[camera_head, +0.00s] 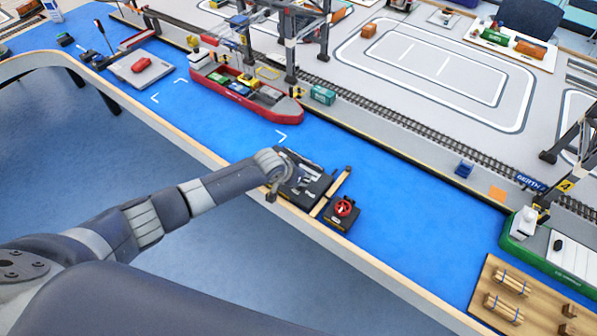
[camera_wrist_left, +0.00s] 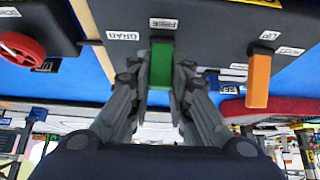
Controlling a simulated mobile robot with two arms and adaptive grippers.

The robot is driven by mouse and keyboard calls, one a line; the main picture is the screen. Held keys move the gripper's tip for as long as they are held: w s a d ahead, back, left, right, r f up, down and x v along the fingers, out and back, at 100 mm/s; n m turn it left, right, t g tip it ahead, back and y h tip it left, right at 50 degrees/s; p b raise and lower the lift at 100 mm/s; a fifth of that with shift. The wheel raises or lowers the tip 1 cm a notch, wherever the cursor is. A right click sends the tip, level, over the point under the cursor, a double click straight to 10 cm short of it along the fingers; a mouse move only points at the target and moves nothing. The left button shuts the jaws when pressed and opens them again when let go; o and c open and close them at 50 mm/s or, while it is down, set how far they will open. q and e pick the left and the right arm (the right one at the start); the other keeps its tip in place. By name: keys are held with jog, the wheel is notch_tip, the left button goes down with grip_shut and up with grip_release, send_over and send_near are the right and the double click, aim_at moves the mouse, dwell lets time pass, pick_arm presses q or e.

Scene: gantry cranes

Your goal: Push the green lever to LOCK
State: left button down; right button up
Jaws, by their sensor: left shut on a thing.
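The green lever (camera_wrist_left: 162,62) stands out from a dark control box (camera_wrist_left: 215,22) in the left wrist view. My left gripper (camera_wrist_left: 160,78) has a finger on either side of the lever and is shut on it. A small white label (camera_wrist_left: 163,23), which seems to read FREE, sits just beyond the lever's upper end in that view. I cannot make out a LOCK label. In the head view, my left arm reaches from the left to the dark control box (camera_head: 312,188) by the wooden edge; there the wrist hides the lever. My right gripper is not in view.
An orange lever (camera_wrist_left: 258,80) stands right of the green one. A red handwheel (camera_head: 345,207) on a small black box is beside the control box. A red model ship (camera_head: 245,95) lies on the blue surface, and a green vessel (camera_head: 545,250) is far right.

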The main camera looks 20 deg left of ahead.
pick_arm(q)
jog(key=shift+w+d+f+g+y+b, duration=0.1)
jog(key=shift+w+d+g+y+b, duration=0.15)
jog(key=shift+g, duration=0.3)
jog(key=shift+w+f+g+y+b, duration=0.15)
jog(key=shift+w+g+b, duration=0.15)
jog(key=shift+g, duration=0.25)
jog(key=shift+w+d+f+g+y+b, duration=0.15)
jog(key=shift+g+y+b, duration=0.25)
jog(key=shift+g+b, duration=0.65)
jog(key=c, duration=1.5)
grip_release()
jog(key=shift+w, duration=0.1)
jog(key=r, duration=0.4)
jog(key=s+r, duration=0.1)
jog(key=r, duration=0.3)
jog(key=s+a+r, duration=0.1)
jog(key=r, duration=0.3)
